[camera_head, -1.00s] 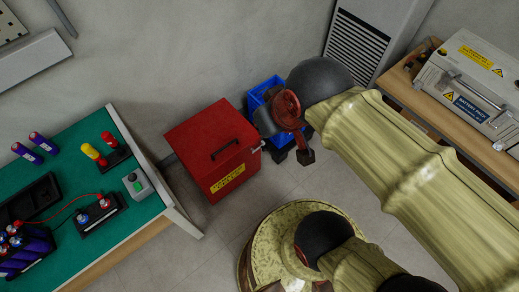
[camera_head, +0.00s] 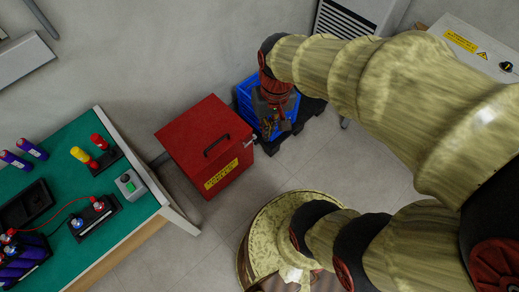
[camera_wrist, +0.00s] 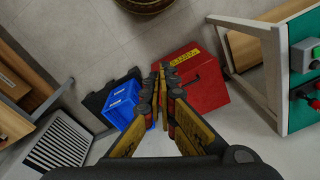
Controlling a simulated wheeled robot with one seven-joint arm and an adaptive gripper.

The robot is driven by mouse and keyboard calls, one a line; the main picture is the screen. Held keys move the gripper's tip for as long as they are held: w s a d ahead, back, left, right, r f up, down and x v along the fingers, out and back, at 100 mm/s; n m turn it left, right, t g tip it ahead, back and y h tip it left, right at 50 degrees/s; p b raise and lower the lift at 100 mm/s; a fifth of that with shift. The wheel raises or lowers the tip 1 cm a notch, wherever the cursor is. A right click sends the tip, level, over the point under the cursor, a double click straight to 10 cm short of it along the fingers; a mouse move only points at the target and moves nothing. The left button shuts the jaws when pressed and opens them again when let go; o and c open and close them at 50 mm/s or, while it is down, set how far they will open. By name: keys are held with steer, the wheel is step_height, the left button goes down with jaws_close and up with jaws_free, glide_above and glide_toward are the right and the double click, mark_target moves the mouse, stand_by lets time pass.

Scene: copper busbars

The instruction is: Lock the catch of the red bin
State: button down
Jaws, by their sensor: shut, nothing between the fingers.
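The red bin (camera_head: 190,135) stands on the floor with its lid down, a black handle on top and a yellow label on its front. Its small metal catch (camera_head: 251,140) shows at the right side near the lid's edge; whether it is locked is too small to tell. My gripper (camera_head: 272,132) is just right of the bin, over the blue crate and apart from the catch. In the wrist view my gripper (camera_wrist: 160,68) has its fingertips together and empty, in front of the red bin (camera_wrist: 205,90); the catch is not clear there.
The blue crate (camera_head: 246,98) stands on a dark pallet right of the bin. A green-topped workbench (camera_head: 60,180) is at the left. A grey vented cabinet (camera_head: 345,22) stands behind at the right. Clear floor (camera_head: 240,195) lies in front of the bin.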

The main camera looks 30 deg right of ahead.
steer(key=w+d+f+m+t+y, duration=0.1)
steer(key=w+f+m+y, duration=0.2)
steer(key=f+m, duration=0.9)
steer(key=w+d+f+m+t+y, duration=0.15)
steer(key=w+f+m, duration=0.25)
steer(key=f, duration=1.5)
steer(key=w+f+m+t+y, duration=0.3)
steer(key=f+m, duration=0.4)
steer(key=f, duration=0.9)
steer(key=w+d+f+m+t+h, duration=0.1)
steer(key=w+d+f+m+h, duration=0.4)
steer(key=d+f+m, duration=0.3)
steer(key=d+f, duration=0.2)
steer(key=d, duration=0.1)
steer(key=shift+w+d+p, duration=0.2)
steer(key=shift+w+p, duration=0.1)
steer(key=shift+w, duration=0.05)
steer(key=shift+f+t, duration=0.1)
steer(key=shift+t, duration=0.15)
steer(key=b+x, duration=0.4)
steer(key=x, duration=0.6)
steer(key=shift+w+d+r+b, duration=0.1)
steer(key=shift+w+r+b, duration=0.1)
steer(key=shift+r, duration=0.8)
steer(key=shift+w+d+r+b, duration=0.15)
steer(key=shift+w+r, duration=0.1)
steer(key=shift+r, duration=0.8)
